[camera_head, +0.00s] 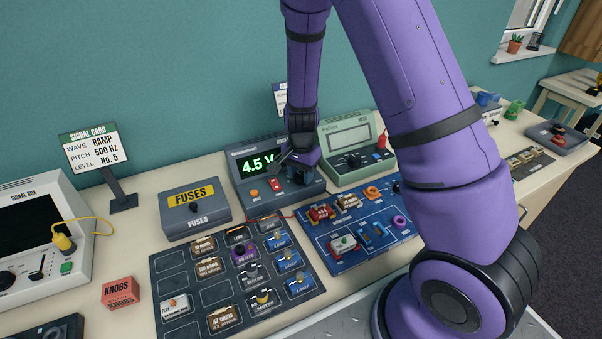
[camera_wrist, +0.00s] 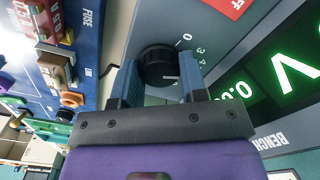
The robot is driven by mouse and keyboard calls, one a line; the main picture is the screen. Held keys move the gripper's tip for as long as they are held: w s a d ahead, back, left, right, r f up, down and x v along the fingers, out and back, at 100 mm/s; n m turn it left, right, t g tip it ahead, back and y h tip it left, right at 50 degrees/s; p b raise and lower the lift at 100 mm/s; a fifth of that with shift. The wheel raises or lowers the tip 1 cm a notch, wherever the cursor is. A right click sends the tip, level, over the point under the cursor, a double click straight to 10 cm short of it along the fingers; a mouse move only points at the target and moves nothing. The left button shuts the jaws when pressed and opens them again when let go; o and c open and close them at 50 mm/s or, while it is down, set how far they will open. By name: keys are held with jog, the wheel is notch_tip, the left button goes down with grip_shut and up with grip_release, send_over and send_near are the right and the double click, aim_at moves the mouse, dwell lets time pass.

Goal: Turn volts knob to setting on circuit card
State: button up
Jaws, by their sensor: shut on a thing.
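The bench supply (camera_head: 245,160) stands at the back of the table, its green display reading 4.5 V in the head view. Its volts knob is hidden there behind my gripper (camera_head: 303,165). In the wrist view, a black ridged knob (camera_wrist: 158,62) with a white pointer line sits between the two blue fingers of my gripper (camera_wrist: 160,84), which are shut on its sides. Scale numbers are printed beside it, partly covered. The display (camera_wrist: 285,75) shows large, rotated and cut off. A white card (camera_head: 280,98) behind the supply is mostly hidden by my arm; its setting cannot be read.
A blue circuit board (camera_head: 345,262) with colourful parts lies in front of the supply. A dark parts tray (camera_head: 215,320) and a fuses box (camera_head: 194,208) are to the left. A green meter (camera_head: 350,142) stands close on the right. The signal card (camera_head: 93,150) is at far left.

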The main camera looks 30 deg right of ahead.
aim_at(301, 174)
jog(key=shift+m, duration=0.4)
jog(key=o, duration=0.9)
notch_tip(301, 174, up, 11)
jog(key=shift+f, duration=0.1)
dwell(0.5)
